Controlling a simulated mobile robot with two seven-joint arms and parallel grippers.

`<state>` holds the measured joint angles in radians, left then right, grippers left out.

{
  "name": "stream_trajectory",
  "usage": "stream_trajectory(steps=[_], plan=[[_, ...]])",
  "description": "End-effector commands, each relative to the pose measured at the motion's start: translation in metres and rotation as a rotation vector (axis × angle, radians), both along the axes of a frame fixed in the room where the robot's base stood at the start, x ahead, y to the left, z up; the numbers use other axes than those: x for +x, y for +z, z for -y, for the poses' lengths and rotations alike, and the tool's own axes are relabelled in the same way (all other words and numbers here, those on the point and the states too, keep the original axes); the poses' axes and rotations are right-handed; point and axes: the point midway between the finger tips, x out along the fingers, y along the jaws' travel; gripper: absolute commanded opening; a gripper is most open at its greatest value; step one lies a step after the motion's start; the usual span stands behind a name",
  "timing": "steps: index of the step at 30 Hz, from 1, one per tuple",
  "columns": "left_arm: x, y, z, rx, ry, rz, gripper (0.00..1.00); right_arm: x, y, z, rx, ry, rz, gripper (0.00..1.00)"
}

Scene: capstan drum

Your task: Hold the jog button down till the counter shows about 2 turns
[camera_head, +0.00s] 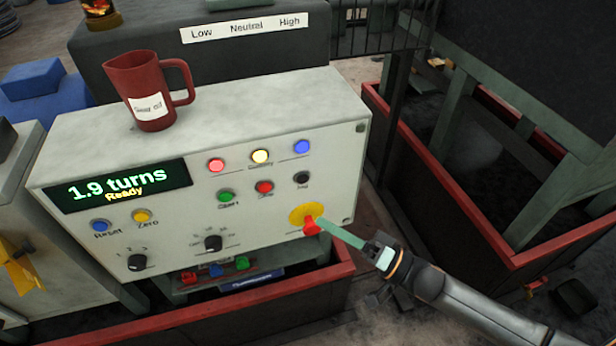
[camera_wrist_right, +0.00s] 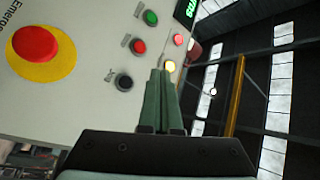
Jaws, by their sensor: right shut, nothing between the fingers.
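The control panel (camera_head: 200,240) has a display (camera_head: 119,186) that reads "1.9 turns" and "Ready". The black jog button (camera_head: 302,178) sits at the right of the panel's button row, beside the red stop button (camera_head: 264,187). In the right wrist view the jog button (camera_wrist_right: 124,82) lies left of my fingertips, uncovered. My right gripper (camera_head: 319,224) is shut and empty, its green fingers pointing at the panel. It also shows in the right wrist view (camera_wrist_right: 160,72). In the head view its tips overlap the emergency stop's edge; in the wrist view they are apart from it. My left gripper is out of view.
The red emergency stop (camera_wrist_right: 35,43) on its yellow plate is close below the jog button. A green start button (camera_head: 225,196) is left of the stop button. A dark red mug (camera_head: 150,95) stands on the panel's top. A red-edged enclosure (camera_head: 510,262) is at the right.

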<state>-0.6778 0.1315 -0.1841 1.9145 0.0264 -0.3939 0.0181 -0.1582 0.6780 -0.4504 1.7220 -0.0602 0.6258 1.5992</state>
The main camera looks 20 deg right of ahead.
Motion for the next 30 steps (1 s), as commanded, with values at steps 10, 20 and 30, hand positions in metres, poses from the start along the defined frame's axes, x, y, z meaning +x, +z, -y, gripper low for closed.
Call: stream_trajectory(steps=[10,20,30], plan=[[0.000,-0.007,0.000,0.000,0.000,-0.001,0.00,0.008,-0.002,0.000,-0.001,-0.002,0.003,0.00],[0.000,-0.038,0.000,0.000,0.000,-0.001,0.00,0.053,-0.004,-0.002,-0.002,-0.003,0.006,0.00],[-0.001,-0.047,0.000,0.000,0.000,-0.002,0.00,0.085,-0.001,-0.003,-0.001,-0.002,0.000,0.00]])
